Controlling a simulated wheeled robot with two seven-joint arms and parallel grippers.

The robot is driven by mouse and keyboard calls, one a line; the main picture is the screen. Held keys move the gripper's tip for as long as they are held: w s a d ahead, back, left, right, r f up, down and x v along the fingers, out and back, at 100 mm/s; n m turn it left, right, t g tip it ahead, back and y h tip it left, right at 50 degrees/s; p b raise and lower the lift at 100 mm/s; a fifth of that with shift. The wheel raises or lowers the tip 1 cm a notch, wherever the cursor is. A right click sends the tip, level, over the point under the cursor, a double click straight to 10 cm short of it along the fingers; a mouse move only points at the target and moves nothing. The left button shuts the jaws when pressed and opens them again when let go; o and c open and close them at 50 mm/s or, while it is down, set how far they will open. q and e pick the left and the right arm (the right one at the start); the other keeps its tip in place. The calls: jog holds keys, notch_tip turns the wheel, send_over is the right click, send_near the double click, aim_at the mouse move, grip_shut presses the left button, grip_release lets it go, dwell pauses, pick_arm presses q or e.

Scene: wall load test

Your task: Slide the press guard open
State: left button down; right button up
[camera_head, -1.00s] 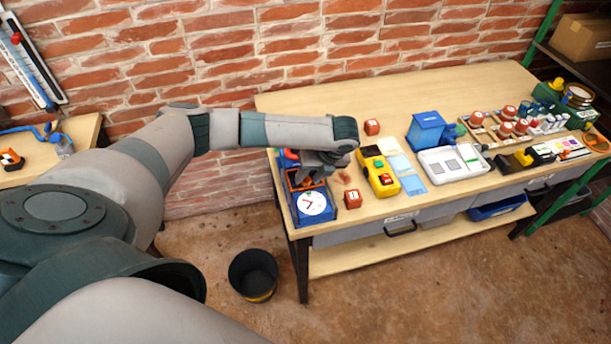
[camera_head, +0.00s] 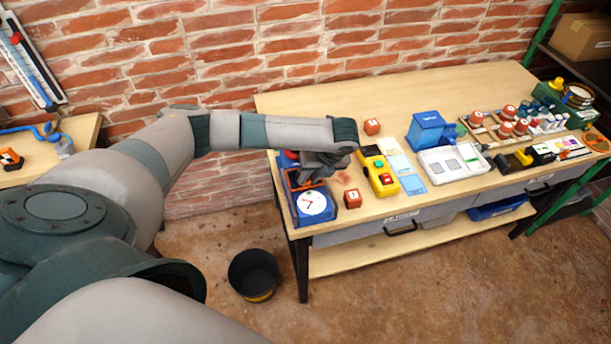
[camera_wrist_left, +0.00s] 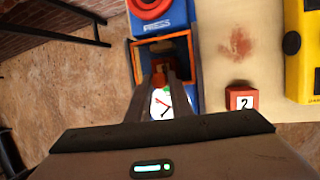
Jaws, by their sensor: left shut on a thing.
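The press (camera_head: 300,217) is a blue box at the left front corner of the workbench, with a white dial (camera_head: 313,203) on it. In the left wrist view its blue part marked PRESS (camera_wrist_left: 172,32), with a red ring, is at the top. The orange-framed press guard (camera_wrist_left: 187,45) lies just below that. My left gripper (camera_head: 306,178) reaches down over the press from above. In the left wrist view its fingers (camera_wrist_left: 163,78) are shut at the orange guard, on a small orange-red part there. The fingers hide part of the guard and dial. My right gripper is not in view.
Red numbered cubes (camera_head: 352,198) and (camera_head: 372,127) stand near the press. A yellow box with buttons (camera_head: 380,177) is to its right. A black bucket (camera_head: 253,274) is on the floor. Several other items fill the bench's right side; its back middle is clear.

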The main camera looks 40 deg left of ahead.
pick_arm(q)
jog(key=shift+s+d+p, duration=0.25)
jog(key=shift+s+p, duration=0.05)
jog(key=shift+p, duration=0.05)
jog(key=shift+s+d+p, duration=0.7)
jog(key=shift+d+p, duration=0.15)
jog(key=shift+s+d, duration=0.25)
jog(key=shift+s+d+p, duration=0.65)
jog(key=shift+d+p, duration=0.1)
jog(key=shift+p, duration=0.2)
jog(key=shift+s+d, duration=0.55)
jog(key=shift+d, duration=0.05)
jog(key=shift+s+d+p, duration=0.4)
jog(key=shift+d, duration=0.1)
jog(key=c, duration=1.6)
grip_release()
jog(key=shift+c, duration=0.2)
